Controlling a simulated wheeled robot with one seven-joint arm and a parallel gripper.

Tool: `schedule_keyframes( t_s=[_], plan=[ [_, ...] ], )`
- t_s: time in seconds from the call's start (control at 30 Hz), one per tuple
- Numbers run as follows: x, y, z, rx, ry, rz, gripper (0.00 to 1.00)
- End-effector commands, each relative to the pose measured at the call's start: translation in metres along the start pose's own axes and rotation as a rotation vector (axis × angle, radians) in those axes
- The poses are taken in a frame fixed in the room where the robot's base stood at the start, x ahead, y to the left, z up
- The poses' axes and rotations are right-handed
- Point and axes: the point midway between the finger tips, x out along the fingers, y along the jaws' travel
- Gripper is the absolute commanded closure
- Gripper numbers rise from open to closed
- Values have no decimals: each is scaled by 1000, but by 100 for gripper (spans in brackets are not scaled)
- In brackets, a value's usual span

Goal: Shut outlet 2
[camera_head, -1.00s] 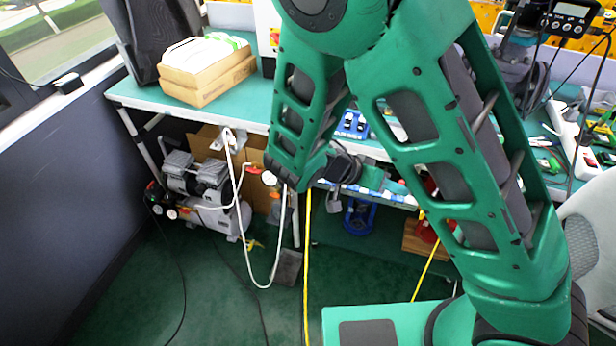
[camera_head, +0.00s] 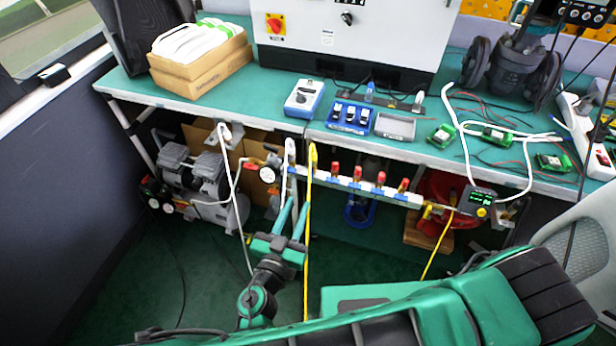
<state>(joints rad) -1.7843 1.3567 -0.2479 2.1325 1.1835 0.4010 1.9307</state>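The outlet manifold (camera_head: 345,182) is a pale horizontal bar under the front edge of the bench. Several small valves with red handles stand along it, including one at the left (camera_head: 335,169), a second (camera_head: 357,174) and one at the right (camera_head: 403,186). No outlet numbers are legible, so I cannot tell which valve is outlet 2. My gripper (camera_head: 297,206) is low in front of the manifold's left end, below and left of the red valves. Its two fingers point up and stand apart, with nothing visibly held between them. It appears not to touch any valve.
A yellow hose (camera_head: 307,255) and white hoses (camera_head: 291,160) hang close to my gripper. A pressure gauge (camera_head: 268,174) sits left of the manifold. A compressor (camera_head: 195,178) stands at the left. A positioner with a display (camera_head: 477,203) is at the right end.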

Motion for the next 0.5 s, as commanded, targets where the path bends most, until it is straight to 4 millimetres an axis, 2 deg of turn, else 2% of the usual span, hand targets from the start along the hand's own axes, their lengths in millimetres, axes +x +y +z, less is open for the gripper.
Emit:
schedule_keyframes(
  t_s=[0.17, 0.5],
  plan=[
    [21, 1, 0, 0, 1, 3, 73],
    [80, 1, 0, 0, 0, 4, 73]
  ],
)
